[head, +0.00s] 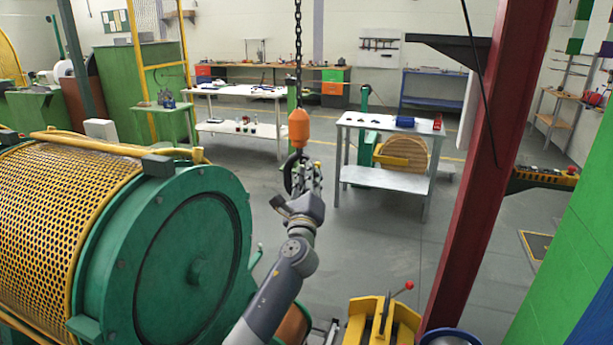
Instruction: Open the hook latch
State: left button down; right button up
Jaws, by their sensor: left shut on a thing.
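A black crane hook (290,172) hangs below an orange hook block (299,128) on a dark chain (298,45). My left gripper (304,176) is raised at the hook, with its fingers against the hook's right side. It is shut on the hook, but the fingers hide the part they hold. The latch cannot be told apart at this size, so I cannot see whether it is open or shut. My right gripper is out of view.
A large green drum machine (190,265) with a yellow mesh guard (65,210) fills the left. A dark red column (490,170) stands at the right. A yellow stand with a red-knobbed lever (383,320) is at the bottom. Behind the hook are a grey table (385,178) and open floor.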

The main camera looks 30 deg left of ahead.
pick_arm(q)
jog(key=n, duration=0.1)
jog(key=n+g, duration=0.1)
jog(key=r+n+p, duration=0.1)
jog(key=shift+w+d+n+g+y, duration=0.1)
jog(key=shift+d+n+g+y, duration=0.2)
jog(key=shift+d+n+y, duration=0.1)
jog(key=n+g+p, duration=0.1)
jog(key=n, duration=0.1)
jog(key=r+n+g+p, duration=0.1)
jog(key=n+p, duration=0.1)
jog(key=n, duration=0.1)
jog(key=n+p, duration=0.1)
jog(key=n, duration=0.1)
jog(key=shift+d+r+n+g+p, duration=0.3)
jog(key=shift+r+g+p, duration=0.05)
jog(key=shift+r+g, duration=0.05)
jog(key=c, duration=1.6)
grip_release()
jog(key=shift+o, duration=0.2)
